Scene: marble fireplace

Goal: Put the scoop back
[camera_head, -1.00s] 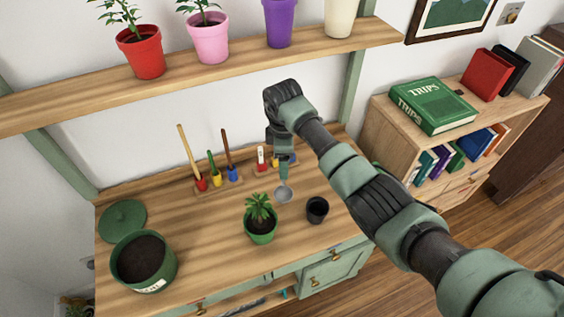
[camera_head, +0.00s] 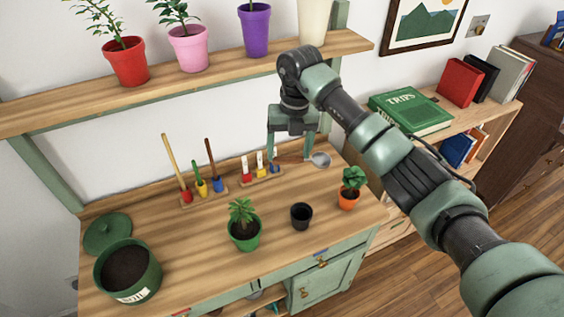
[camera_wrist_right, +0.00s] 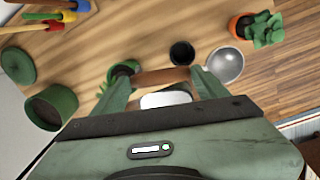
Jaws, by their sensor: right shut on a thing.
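The scoop (camera_head: 321,160) has a round grey metal bowl and a brown handle. My right gripper (camera_head: 289,156) is shut on its handle above the back right of the worktop, with the bowl sticking out to the right. In the right wrist view the brown handle (camera_wrist_right: 160,77) spans between the fingertips and the bowl (camera_wrist_right: 225,65) shows beyond one finger. A small wooden rack (camera_head: 262,178) with red, yellow and blue holders stands just left of and below the gripper. My left gripper is out of view.
Another rack (camera_head: 205,194) holds long-handled tools. A green potted plant (camera_head: 244,233), black pot (camera_head: 301,216) and orange potted plant (camera_head: 349,196) stand in front. A soil pot (camera_head: 128,273) is at left. A shelf of pots (camera_head: 190,76) hangs above.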

